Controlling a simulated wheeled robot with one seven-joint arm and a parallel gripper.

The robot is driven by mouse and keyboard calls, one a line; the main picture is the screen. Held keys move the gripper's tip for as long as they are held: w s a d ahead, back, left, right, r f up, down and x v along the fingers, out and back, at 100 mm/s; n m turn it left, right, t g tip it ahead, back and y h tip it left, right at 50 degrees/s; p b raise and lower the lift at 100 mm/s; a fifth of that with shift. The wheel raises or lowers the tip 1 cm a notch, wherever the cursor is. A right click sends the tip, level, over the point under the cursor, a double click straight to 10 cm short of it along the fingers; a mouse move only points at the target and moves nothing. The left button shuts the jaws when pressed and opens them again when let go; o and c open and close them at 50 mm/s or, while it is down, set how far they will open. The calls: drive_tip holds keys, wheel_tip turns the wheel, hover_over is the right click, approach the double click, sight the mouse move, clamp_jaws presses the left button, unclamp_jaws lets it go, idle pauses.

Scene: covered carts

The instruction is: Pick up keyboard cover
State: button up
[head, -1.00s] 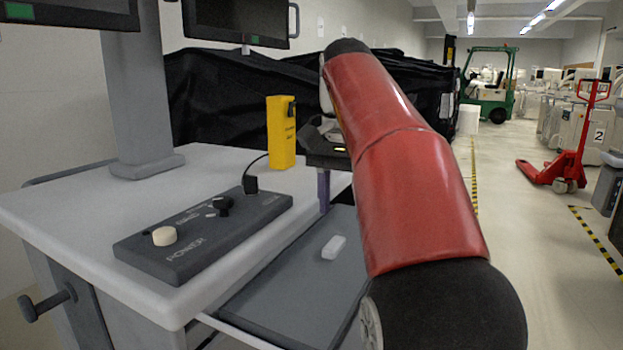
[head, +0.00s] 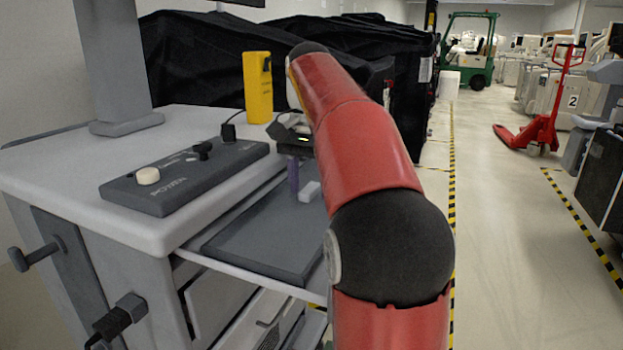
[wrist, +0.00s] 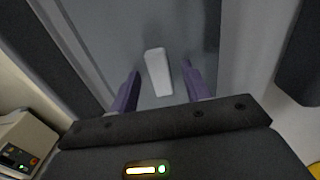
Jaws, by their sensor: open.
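The keyboard cover (head: 262,237) is a flat dark grey panel on the pull-out shelf of the white cart. A small pale block-shaped handle (head: 309,191) stands on it near its far end. My gripper (head: 295,188) is over that far end, beside the handle in the head view; only one purple finger shows clearly there. In the wrist view the cover (wrist: 112,28) fills the middle, and my open gripper (wrist: 161,68) has one purple finger on each side of the handle, apart from it. I cannot tell how far the fingertips are above the cover.
A dark control box (head: 185,177) and a yellow device (head: 258,88) sit on the cart top (head: 185,125), left of my arm. A monitor post (head: 110,65) rises there. Black-draped carts (head: 205,60) stand behind. The floor aisle (head: 490,220) to the right is clear.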

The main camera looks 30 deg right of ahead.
drive_tip(key=c, duration=1)
drive_tip(key=o, duration=0.3)
drive_tip(key=shift+c, duration=1.4)
drive_tip(key=shift+r, duration=0.15)
drive_tip(key=shift+r+p, duration=0.9)
drive_tip(key=shift+r, duration=0.1)
drive_tip(key=shift+s+d, duration=0.15)
drive_tip(key=shift+s+d, duration=0.9)
drive_tip(key=shift+s, duration=0.3)
